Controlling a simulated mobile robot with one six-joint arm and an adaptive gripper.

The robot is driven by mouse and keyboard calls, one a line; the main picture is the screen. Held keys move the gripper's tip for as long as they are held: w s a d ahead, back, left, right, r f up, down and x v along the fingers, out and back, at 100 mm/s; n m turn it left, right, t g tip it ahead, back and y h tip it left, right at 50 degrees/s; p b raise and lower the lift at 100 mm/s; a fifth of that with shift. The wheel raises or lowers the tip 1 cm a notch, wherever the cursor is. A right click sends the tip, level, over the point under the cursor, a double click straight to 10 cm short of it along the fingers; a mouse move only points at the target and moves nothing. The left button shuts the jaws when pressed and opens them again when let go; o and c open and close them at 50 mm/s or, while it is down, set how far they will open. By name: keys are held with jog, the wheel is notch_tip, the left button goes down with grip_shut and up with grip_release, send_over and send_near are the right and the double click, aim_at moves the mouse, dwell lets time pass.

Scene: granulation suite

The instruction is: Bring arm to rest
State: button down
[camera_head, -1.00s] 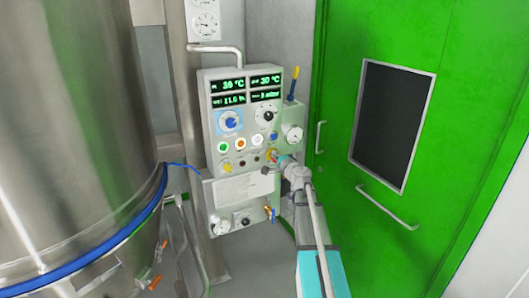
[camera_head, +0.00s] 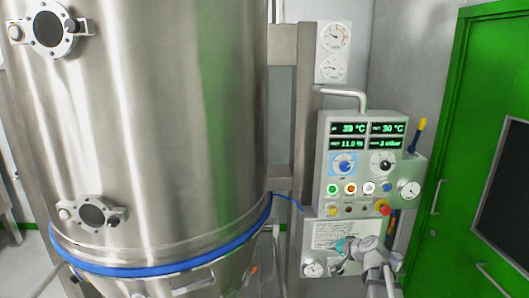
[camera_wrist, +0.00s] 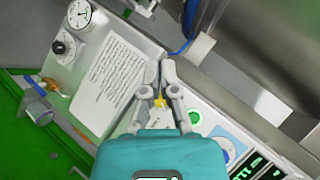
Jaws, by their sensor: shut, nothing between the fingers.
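My gripper (camera_wrist: 160,66) is shut and empty in the wrist view, its fingertips close together over the lower part of the control panel. A yellow knob (camera_wrist: 160,99) shows between its fingers, behind them. In the head view my gripper (camera_head: 343,247) is small, at the lower right in front of the panel's white label plate (camera_head: 340,234). I cannot tell whether it touches the panel. The grey control panel (camera_head: 330,150) carries lit green displays, dials and coloured buttons. A red knob on a yellow base (camera_head: 383,207) is just above my arm.
A large steel vessel (camera_head: 165,120) with a blue band (camera_head: 165,268) fills the left. A green door (camera_head: 460,150) stands at the right. Two gauges (camera_head: 334,51) are above the panel. A pressure gauge (camera_wrist: 78,14) and black dial (camera_wrist: 62,45) are upper left in the wrist view.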

jog(key=s+a+f+n+g+h, duration=0.1)
jog(key=s+f+n+g+h, duration=0.1)
jog(key=s, duration=0.5)
jog(key=s+a+f+n+g+h, duration=0.2)
jog(key=s+f+g, duration=0.2)
jog(key=s, duration=0.3)
jog(key=s+a+f+n+g+h, duration=0.2)
jog(key=s+f+g, duration=0.1)
jog(key=s, duration=0.4)
jog(key=shift+s+a+g+h, duration=0.25)
jog(key=shift+s+g+h, duration=0.05)
jog(key=shift+s+g, duration=0.1)
